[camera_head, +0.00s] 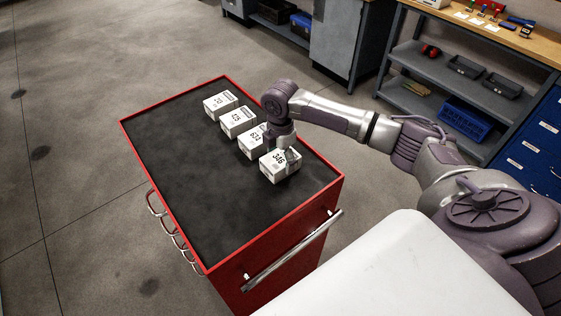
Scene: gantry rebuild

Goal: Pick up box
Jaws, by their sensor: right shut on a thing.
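Several white boxes with black numbers stand in a slanting row on the dark top of a red tool cabinet (185,215). The nearest box, marked 346 (273,168), is at my right gripper (285,154). The gripper comes down from above and is shut on this box; its fingers are small and partly hidden. I cannot tell whether the box is clear of the top. Behind it are a box that seems to read 634 (249,143), one marked 435 (238,122) and the farthest box (220,105). My left gripper is not in view.
The left and front of the cabinet top are clear. A metal handle (293,251) runs along its near side. Behind are a grey shelf bench (440,75) with a blue crate (465,119) and blue drawers (538,145). Open concrete floor lies to the left.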

